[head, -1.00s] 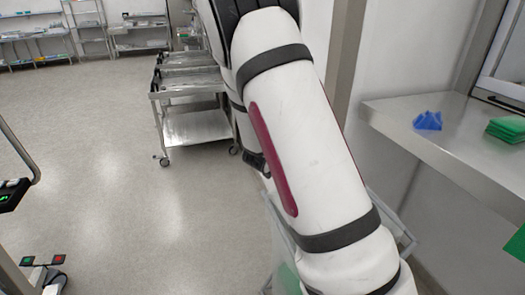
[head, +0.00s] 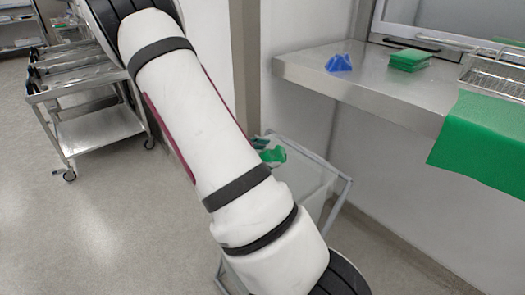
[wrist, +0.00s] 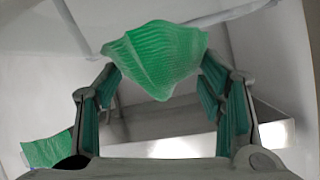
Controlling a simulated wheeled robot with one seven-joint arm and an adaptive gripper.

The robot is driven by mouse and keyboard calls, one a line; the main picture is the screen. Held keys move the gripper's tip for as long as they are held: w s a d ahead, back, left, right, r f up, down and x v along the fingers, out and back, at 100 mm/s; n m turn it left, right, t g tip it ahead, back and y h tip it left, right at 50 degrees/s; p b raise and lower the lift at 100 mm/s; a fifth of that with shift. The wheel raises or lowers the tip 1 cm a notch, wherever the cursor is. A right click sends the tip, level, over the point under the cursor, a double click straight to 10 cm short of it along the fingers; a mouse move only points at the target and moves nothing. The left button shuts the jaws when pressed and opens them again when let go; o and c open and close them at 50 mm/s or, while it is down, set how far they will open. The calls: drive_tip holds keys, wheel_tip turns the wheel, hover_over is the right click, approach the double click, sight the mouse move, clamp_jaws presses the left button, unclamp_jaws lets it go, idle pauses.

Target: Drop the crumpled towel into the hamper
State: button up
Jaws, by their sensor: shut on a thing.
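My gripper (wrist: 158,82) is shut on a crumpled green towel (wrist: 155,55), which bulges out beyond the fingertips in the wrist view. In the head view my arm hides most of the gripper; a bit of the green towel (head: 272,156) shows beside the arm, over the hamper's upper part. The hamper (head: 307,172) is a pale bag on a grey tubular frame, below the counter and partly hidden behind my arm. I cannot tell how high the towel is above the hamper's opening.
A steel counter (head: 300,73) on the right bears a blue crumpled cloth (head: 339,63), a green folded stack (head: 409,60) and a wire basket (head: 495,75). A green cloth (head: 485,140) hangs over its edge. A steel cart (head: 100,130) stands left on open floor.

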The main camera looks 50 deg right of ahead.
wheel_tip(320, 180, down, 4)
drive_tip(key=b, duration=0.2)
drive_tip(key=shift+f+b, duration=0.2)
drive_tip(key=shift+b, duration=0.2)
drive_tip(key=o, duration=1.3)
drive_tip(key=shift+w+a, duration=0.1)
drive_tip(key=v, duration=1.2)
